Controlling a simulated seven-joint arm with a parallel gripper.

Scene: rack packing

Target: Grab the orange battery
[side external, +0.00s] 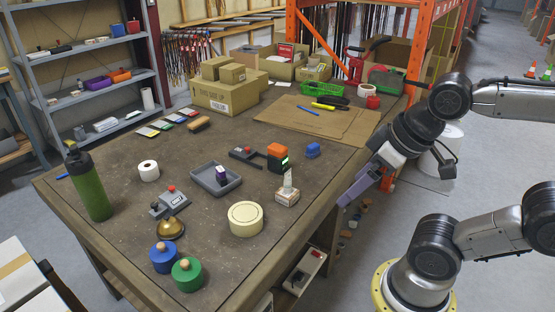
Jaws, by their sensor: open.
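An orange block with a dark lower part and a small green patch (275,150), which looks like the orange battery, stands upright on the brown workbench (110,225), right of the bench's middle. My gripper (347,200), with purple fingers, is open and appears empty. It hangs near the bench's right edge, to the right of and apart from the orange block. The gap between its fingers is hard to make out from this side.
A grey tray (207,184) and tape roll (245,218) are nearby. Cardboard (345,122) lies behind.

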